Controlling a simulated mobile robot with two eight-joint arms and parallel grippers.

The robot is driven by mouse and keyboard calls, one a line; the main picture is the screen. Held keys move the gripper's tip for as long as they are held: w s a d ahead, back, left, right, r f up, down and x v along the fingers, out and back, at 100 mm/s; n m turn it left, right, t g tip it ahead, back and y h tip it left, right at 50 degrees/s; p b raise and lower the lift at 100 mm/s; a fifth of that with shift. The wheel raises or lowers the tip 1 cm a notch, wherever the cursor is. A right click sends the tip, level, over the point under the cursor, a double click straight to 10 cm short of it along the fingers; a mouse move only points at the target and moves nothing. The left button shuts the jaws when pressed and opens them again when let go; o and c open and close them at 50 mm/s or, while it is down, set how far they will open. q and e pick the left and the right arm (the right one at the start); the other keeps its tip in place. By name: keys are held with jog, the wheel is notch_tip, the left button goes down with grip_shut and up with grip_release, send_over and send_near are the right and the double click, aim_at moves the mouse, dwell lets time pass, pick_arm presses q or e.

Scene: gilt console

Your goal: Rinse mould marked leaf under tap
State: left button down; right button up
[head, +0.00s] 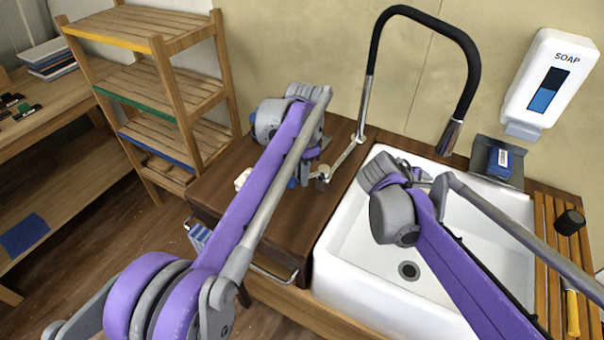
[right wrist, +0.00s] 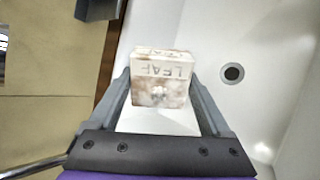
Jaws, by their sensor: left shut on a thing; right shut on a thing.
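The mould marked LEAF (right wrist: 161,80) is a pale block with brown smears on its faces. My right gripper (right wrist: 163,95) is shut on it, one finger on each side, over the white sink (head: 345,255). In the head view my right wrist (head: 395,205) hides most of that grip. The tap (head: 375,60) has a black arched hose and a chrome spout end (head: 450,137) above the sink's back edge. No water shows below it. My left gripper (head: 312,178) is shut at the end of the tap's chrome lever (head: 345,157); my arm partly hides the contact.
A soap dispenser (head: 550,82) hangs on the wall above a holder with a blue sponge (head: 500,158). A slatted board (head: 550,250) right of the sink bears a black object (head: 570,222) and a yellow handle (head: 572,310). A wooden rack (head: 165,90) stands left. The sink's drain (head: 408,270) is uncovered.

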dwell(0.9)
pick_arm(q)
jog(key=shift+s+d+n, duration=0.4)
jog(key=shift+s+n, duration=0.2)
jog(key=shift+n, duration=0.6)
jog(key=c, duration=0.8)
grip_release()
jog(key=r, duration=1.2)
jog(key=shift+s+d, duration=0.3)
